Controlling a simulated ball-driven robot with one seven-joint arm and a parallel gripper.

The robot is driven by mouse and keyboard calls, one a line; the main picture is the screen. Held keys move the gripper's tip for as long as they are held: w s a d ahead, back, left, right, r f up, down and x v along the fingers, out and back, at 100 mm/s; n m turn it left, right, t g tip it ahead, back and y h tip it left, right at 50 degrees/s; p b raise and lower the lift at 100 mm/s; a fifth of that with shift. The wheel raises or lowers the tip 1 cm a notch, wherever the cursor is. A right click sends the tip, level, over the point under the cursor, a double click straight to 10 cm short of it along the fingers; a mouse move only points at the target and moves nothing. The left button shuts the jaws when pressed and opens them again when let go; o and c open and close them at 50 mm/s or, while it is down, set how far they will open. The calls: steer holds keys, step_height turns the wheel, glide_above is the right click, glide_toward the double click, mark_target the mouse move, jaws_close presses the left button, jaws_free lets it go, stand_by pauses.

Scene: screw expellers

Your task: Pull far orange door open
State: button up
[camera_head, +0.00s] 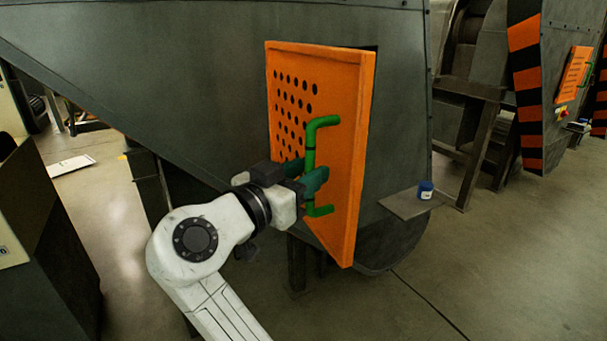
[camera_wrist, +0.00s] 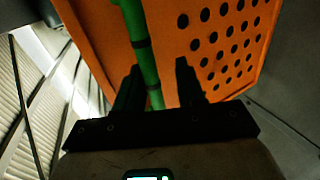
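The near orange door (camera_head: 340,90) has rows of round holes and sits on the grey machine in the head view. It stands angled out from the machine, with a dark gap at its top right corner. Its green bar handle (camera_head: 311,140) runs upright along its right part. My gripper (camera_head: 316,180) is at the handle's lower half. In the wrist view the handle (camera_wrist: 140,45) passes between my two dark fingers (camera_wrist: 158,66), nearer the left one, with space before the right one. A second, smaller orange door (camera_head: 573,75) with a green handle is on another machine, far right.
A grey shelf (camera_head: 405,205) with a blue jar (camera_head: 426,189) juts out to the right of the near door. A dark box-like cabinet (camera_head: 45,235) stands at the left. The floor (camera_head: 480,280) at the lower right is clear.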

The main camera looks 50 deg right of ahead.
steer(key=shift+a, duration=0.15)
steer(key=s+a, duration=0.1)
steer(key=a, duration=0.9)
steer(key=shift+s+a, duration=0.15)
steer(key=shift+a, duration=0.1)
steer(key=shift+f, duration=0.1)
steer(key=s+d+f+n+y, duration=0.2)
steer(key=d+f+n+y, duration=0.1)
steer(key=f, duration=0.6)
steer(key=s+d+f+n+t+y, duration=0.1)
steer(key=d+f+n+y, duration=0.2)
steer(key=f, duration=0.5)
steer(key=s+d+f+n+y, duration=0.2)
steer(key=d+f+n, duration=0.15)
steer(key=f, duration=0.55)
steer(key=s+a+f+n+g+y, duration=0.1)
steer(key=s+a+f+n+y, duration=0.3)
steer(key=s+f, duration=0.45)
steer(key=s+a+f+n+g+y, duration=0.1)
steer(key=s+f+n+y, duration=0.3)
steer(key=s+f, duration=0.45)
step_height(320, 180, up, 16)
steer(key=m+y+p, duration=0.1)
steer(key=p, duration=1.5)
steer(key=shift+s+a+r+y, duration=0.25)
steer(key=shift+s+y, duration=0.05)
steer(key=shift+s, duration=0.15)
